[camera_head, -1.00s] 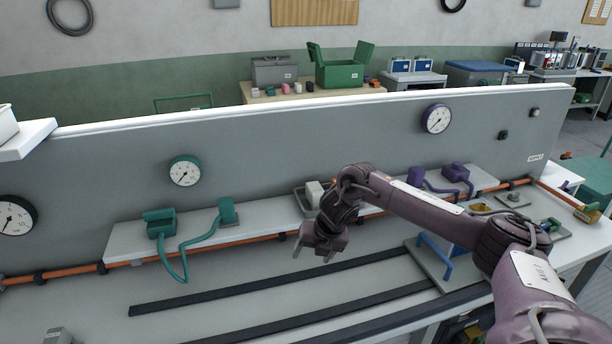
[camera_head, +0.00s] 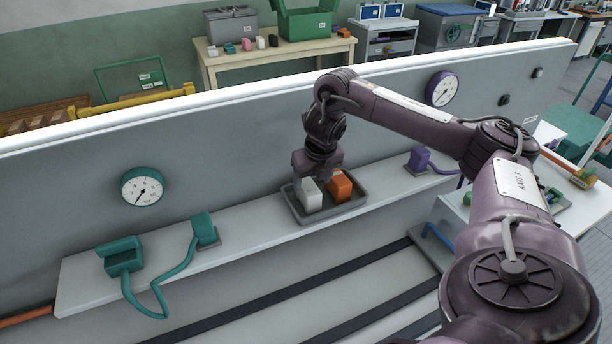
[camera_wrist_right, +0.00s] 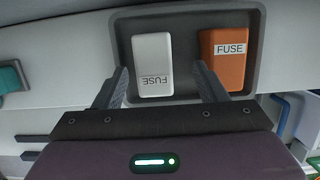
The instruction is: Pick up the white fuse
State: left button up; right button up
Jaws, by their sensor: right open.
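The white fuse (camera_head: 309,194) lies in a grey tray (camera_head: 313,217) on the shelf, left of the orange fuse (camera_head: 340,185). In the right wrist view the white fuse (camera_wrist_right: 153,63) shows its FUSE label, with the orange fuse (camera_wrist_right: 228,58) beside it. My right gripper (camera_head: 318,178) is over the tray. In the right wrist view its open fingers (camera_wrist_right: 166,88) stand on either side of the white fuse's near end, the right finger between the two fuses. Whether they touch either fuse I cannot tell. My left gripper is not in view.
A teal box (camera_head: 122,256) and a smaller teal plug (camera_head: 203,229), joined by a hose, sit on the shelf to the left. A purple block (camera_head: 419,159) is to the right. The grey panel (camera_head: 230,150) with gauges rises behind.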

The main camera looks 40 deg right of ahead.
aim_at(309, 186)
jog(key=shift+a+f, duration=0.1)
jog(key=shift+f, duration=0.35)
jog(key=p+x, duration=0.1)
jog(key=x, duration=0.1)
jog(key=p+x, duration=0.1)
jog(key=x, duration=0.1)
jog(key=shift+w+a+f+p, duration=0.2)
jog(key=shift+w+p, duration=0.05)
jog(key=shift+p, duration=0.05)
jog(key=shift+w+f, duration=0.1)
jog(key=shift+f, duration=0.15)
jog(key=c, duration=1.3)
grip_shut()
jog(key=shift+r, duration=0.15)
